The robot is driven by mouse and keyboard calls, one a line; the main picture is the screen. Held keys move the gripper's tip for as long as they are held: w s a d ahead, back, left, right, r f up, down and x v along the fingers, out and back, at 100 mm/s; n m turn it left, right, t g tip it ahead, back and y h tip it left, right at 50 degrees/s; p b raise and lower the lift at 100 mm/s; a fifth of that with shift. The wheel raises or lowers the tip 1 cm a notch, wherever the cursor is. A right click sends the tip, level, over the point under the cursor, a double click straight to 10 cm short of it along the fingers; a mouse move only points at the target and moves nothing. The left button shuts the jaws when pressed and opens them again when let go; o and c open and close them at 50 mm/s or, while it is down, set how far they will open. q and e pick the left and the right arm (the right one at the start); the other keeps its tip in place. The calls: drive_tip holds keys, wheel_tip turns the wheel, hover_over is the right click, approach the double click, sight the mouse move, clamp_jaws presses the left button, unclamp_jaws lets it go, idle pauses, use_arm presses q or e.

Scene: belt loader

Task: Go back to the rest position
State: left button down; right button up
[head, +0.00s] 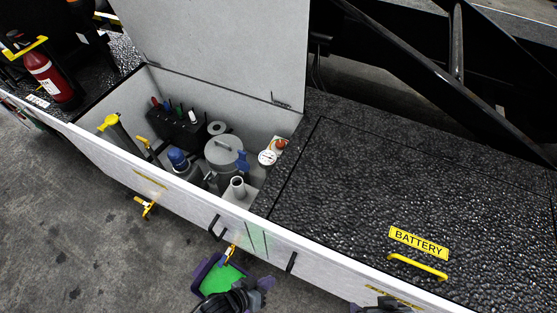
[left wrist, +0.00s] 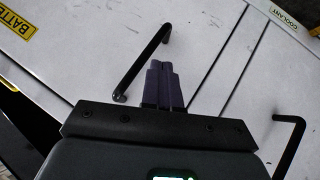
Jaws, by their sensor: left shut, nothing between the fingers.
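My left gripper (head: 266,284) is low in the middle of the head view, in front of the white side panel of the loader. In the left wrist view its two purple fingers (left wrist: 163,86) are pressed together with nothing between them. They point at the white panel (left wrist: 215,35), close beside a bent black handle (left wrist: 143,62); whether they touch it I cannot tell. A dark part with a purple tip, likely my right gripper (head: 356,307), is cut off at the bottom edge of the head view; its fingers are not clear.
The open compartment (head: 285,122) holds a grey canister (head: 224,154), a blue-capped filter (head: 178,160) and a gauge (head: 267,157). Its lid (head: 225,40) stands up. A second black handle (head: 215,228), a yellow valve (head: 145,207) and a yellow bar (head: 418,267) stick out. The ground at lower left is clear.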

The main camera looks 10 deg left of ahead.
use_arm(q)
drive_tip(key=w+a+r+n+y, duration=0.15)
drive_tip(key=a+r+y, duration=0.25)
drive_tip(key=a+r, duration=0.5)
drive_tip(key=s+a+r+m+g+y, duration=0.25)
drive_tip(key=s+a+r+g, duration=0.2)
drive_tip(key=a+r, duration=0.25)
drive_tip(key=w+p+v, duration=0.3)
drive_tip(key=p+v, duration=0.9)
drive_tip(key=p, duration=0.1)
drive_tip(key=w+d+r+p+v, duration=0.1)
drive_tip(key=w+p+v, duration=0.1)
drive_tip(key=p+v, duration=1)
drive_tip(key=w+r+p+v, duration=0.1)
drive_tip(key=w+p+v, duration=0.2)
drive_tip(key=p+v, duration=0.9)
drive_tip(key=shift+d+r+n+t+p, duration=0.4)
drive_tip(key=shift+r+t+p, duration=0.05)
drive_tip(key=shift+p, duration=0.35)
use_arm(e)
wheel_tip(320, 180, up, 39)
drive_tip(key=shift+a+r, duration=0.15)
drive_tip(key=shift+a, duration=0.1)
use_arm(q)
drive_tip(key=shift+s, duration=0.1)
drive_tip(key=shift+s, duration=0.1)
use_arm(e)
drive_tip(key=shift+d, duration=0.15)
